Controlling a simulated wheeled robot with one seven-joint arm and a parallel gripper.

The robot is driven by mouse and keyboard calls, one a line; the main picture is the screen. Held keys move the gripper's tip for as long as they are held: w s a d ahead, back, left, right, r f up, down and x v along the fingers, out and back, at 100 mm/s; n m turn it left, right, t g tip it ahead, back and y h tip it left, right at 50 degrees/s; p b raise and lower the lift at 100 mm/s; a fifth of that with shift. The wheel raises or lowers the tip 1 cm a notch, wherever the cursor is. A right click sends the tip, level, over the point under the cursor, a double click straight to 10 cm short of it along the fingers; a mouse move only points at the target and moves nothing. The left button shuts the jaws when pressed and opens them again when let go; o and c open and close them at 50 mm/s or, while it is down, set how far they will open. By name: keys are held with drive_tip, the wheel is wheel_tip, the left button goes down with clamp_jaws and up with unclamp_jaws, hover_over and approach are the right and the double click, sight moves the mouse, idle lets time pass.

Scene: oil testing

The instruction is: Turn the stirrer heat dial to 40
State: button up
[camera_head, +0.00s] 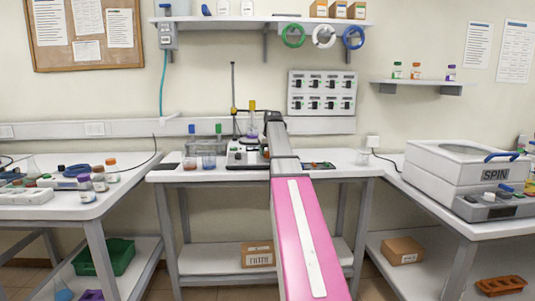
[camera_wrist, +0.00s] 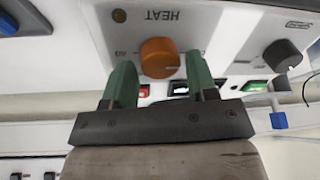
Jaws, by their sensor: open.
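The stirrer (camera_head: 238,157) stands on the middle bench in the head view, partly hidden behind my arm. In the wrist view its front panel (camera_wrist: 215,30) appears upside down, with the orange heat dial (camera_wrist: 160,52) under the HEAT label. My gripper (camera_wrist: 158,68) is open, with one green finger on each side of the dial. A small gap seems to show at each side; I cannot tell whether either finger touches it. The dial's pointer and the scale numbers are too unclear to read. My gripper's fingers are hidden in the head view.
A dark grey dial (camera_wrist: 283,54) sits on the same panel to the right. A red switch (camera_wrist: 144,91), a black switch (camera_wrist: 179,88) and a green switch (camera_wrist: 254,86) lie close to the fingers. Beakers (camera_head: 208,161) stand left of the stirrer.

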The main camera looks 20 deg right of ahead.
drive_tip(key=shift+w+f, duration=0.2)
drive_tip(key=shift+f, duration=0.2)
drive_tip(key=c, duration=0.6)
drive_tip(key=shift+c, duration=0.2)
